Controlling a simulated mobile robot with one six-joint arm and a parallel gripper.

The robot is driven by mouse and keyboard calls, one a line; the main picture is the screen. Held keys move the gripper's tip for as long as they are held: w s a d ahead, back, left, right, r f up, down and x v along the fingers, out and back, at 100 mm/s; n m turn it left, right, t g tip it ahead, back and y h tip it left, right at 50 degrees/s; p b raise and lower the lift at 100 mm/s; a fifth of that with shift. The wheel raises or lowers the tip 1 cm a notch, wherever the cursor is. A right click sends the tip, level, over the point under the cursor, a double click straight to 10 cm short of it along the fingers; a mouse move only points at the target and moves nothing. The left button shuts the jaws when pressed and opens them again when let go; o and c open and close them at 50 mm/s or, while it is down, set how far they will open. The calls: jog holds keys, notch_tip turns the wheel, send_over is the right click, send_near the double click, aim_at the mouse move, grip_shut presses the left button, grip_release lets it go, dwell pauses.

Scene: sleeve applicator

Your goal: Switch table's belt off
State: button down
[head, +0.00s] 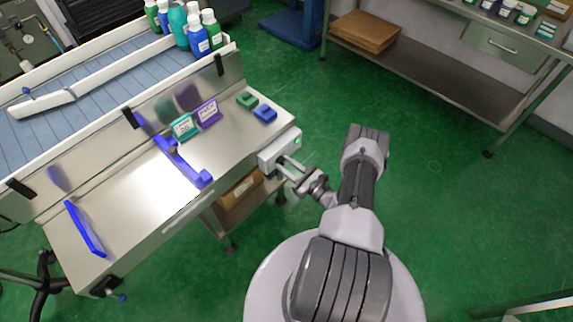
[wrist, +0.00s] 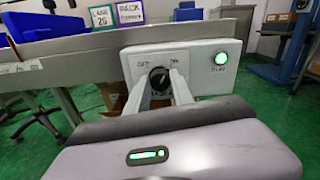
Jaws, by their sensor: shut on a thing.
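The belt's control box (head: 279,151) is a white box on the right end of the steel table. In the wrist view the box (wrist: 197,56) shows a dark round knob (wrist: 159,78) with labels at its upper left and upper right, too small to read surely. A green lamp (wrist: 221,58) glows on its right side. My gripper (wrist: 160,92) is at the box front, its two fingers shut on the knob. In the head view my gripper (head: 284,165) reaches the box from the right. The belt (head: 90,85) is grey-blue, with several bottles at its far end.
The steel table top (head: 130,190) holds blue brackets (head: 184,163), a teal sign (head: 184,127), a purple sign (head: 208,113), and small green and blue blocks. A cardboard box (head: 240,188) sits below. A shelf bench (head: 440,80) stands at upper right. Green floor between is clear.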

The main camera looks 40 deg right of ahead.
jog(key=n, duration=0.3)
jog(key=shift+a+n, duration=0.1)
jog(key=shift+n, duration=0.3)
jog(key=n+p, duration=0.1)
jog(key=n, duration=0.2)
jog(key=shift+n, duration=0.3)
jog(key=n+p, duration=0.1)
jog(key=n, duration=0.3)
jog(key=shift+f+n+p, duration=0.1)
jog(key=shift+n+p, duration=0.65)
jog(key=shift+n, duration=1.05)
jog(key=c, duration=1.1)
grip_release()
jog(key=shift+s, duration=0.1)
